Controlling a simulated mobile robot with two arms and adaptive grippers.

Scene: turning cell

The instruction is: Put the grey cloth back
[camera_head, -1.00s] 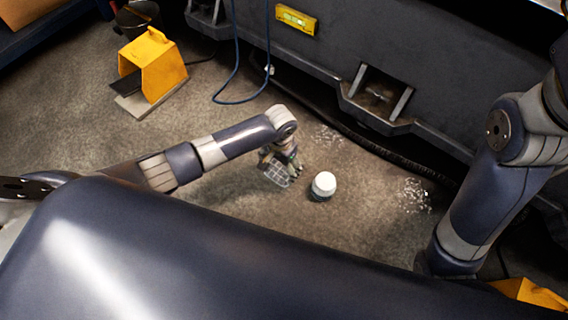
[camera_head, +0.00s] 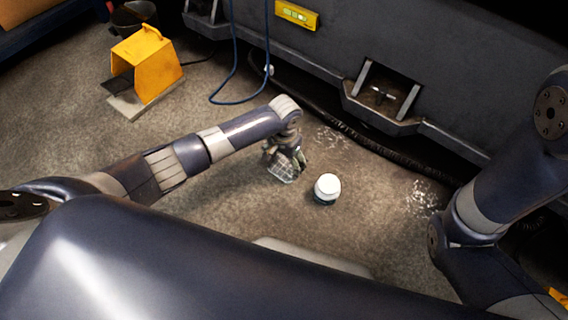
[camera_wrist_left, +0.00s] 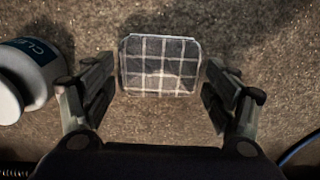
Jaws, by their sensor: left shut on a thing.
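The grey cloth (camera_head: 282,173) is a small folded piece with a white check pattern. My left gripper (camera_head: 287,158) is shut on it and points down over the floor, left of a white-topped container. In the left wrist view the cloth (camera_wrist_left: 160,66) lies flat between the two fingers, its front face in full view. I cannot tell its exact height above the floor. My right arm is at the right of the head view, but its gripper is out of sight.
The white-topped container (camera_head: 326,187) stands close to the left gripper; its label shows in the wrist view (camera_wrist_left: 30,70). A yellow pedal guard (camera_head: 147,64) stands at upper left. The dark machine base (camera_head: 330,50) bounds the back. Pale chips (camera_head: 424,198) lie on the floor at right.

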